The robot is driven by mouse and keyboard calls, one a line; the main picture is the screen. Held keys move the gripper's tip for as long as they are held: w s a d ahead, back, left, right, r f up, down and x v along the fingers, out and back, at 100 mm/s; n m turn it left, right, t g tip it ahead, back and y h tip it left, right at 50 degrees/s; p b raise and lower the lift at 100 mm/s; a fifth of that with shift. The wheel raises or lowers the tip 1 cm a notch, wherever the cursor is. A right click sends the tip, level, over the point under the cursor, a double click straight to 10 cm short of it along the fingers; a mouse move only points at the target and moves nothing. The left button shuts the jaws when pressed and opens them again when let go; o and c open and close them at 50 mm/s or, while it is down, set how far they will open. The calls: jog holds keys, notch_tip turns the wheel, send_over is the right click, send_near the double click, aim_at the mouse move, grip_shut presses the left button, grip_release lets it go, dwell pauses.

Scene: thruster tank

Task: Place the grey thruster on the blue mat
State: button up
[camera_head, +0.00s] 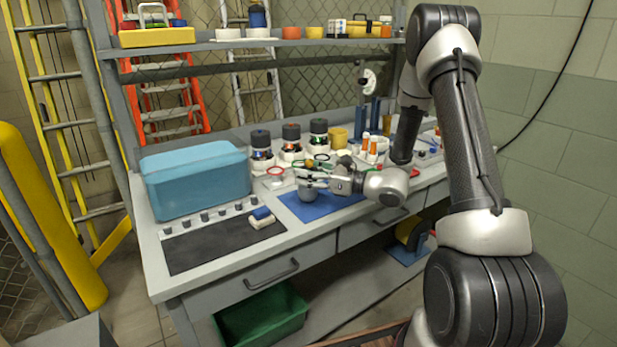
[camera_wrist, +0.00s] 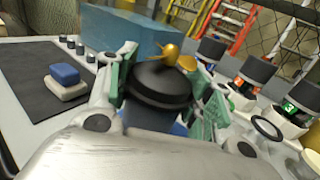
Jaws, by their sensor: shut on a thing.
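The grey thruster (camera_head: 308,194) is a small round body over the left part of the blue mat (camera_head: 335,208). In the wrist view the thruster (camera_wrist: 158,88) shows a black ring and a gold propeller on top. My gripper (camera_head: 312,182) is shut on it, with green-padded fingers on both sides of it in the wrist view. The thruster looks upright. I cannot tell whether its underside touches the mat. The mat lies flat on the workbench, and only a sliver of blue shows under the thruster in the wrist view.
A blue box (camera_head: 195,182) and a dark mat (camera_head: 225,240) with a blue-and-white block (camera_head: 262,218) lie to the left. Several black-capped devices (camera_head: 291,140) stand behind, with coloured rings (camera_head: 275,171) before them. Orange-capped bottles (camera_head: 373,146) stand behind right. The blue mat's front right is clear.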

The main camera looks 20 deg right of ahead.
jog(key=shift+f, duration=0.5)
jog(key=o, duration=1.3)
jog(key=shift+f, duration=0.1)
jog(key=shift+c, duration=0.2)
